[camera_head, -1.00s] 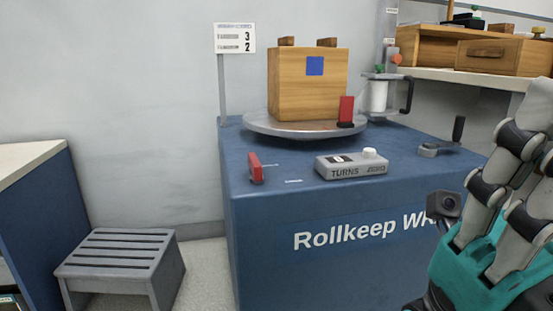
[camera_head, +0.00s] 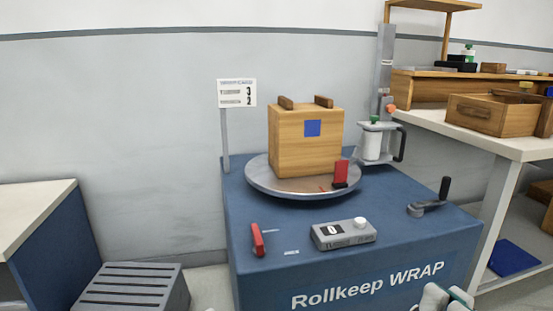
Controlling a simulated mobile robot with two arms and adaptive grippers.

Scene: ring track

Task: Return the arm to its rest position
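A small part of my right gripper (camera_head: 446,299), grey and teal, shows at the bottom edge right of centre, in front of the blue wrapping machine (camera_head: 440,255) marked "Rollkeep WRAP". The rest of that gripper and its arm are out of the picture. I cannot tell whether it is open or shut. My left gripper is not in view. A wooden box (camera_head: 290,150) with a blue square stands on the grey round turntable (camera_head: 275,190). A red block (camera_head: 341,172) sits at the turntable's right edge.
A grey turns counter (camera_head: 345,235), a red lever (camera_head: 257,240) and a hand crank (camera_head: 430,203) are on the machine top. A film roll holder (camera_head: 377,140) stands behind. A grey step stool (camera_head: 133,290) is at left. A shelf with a wooden drawer box (camera_head: 497,113) is at right.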

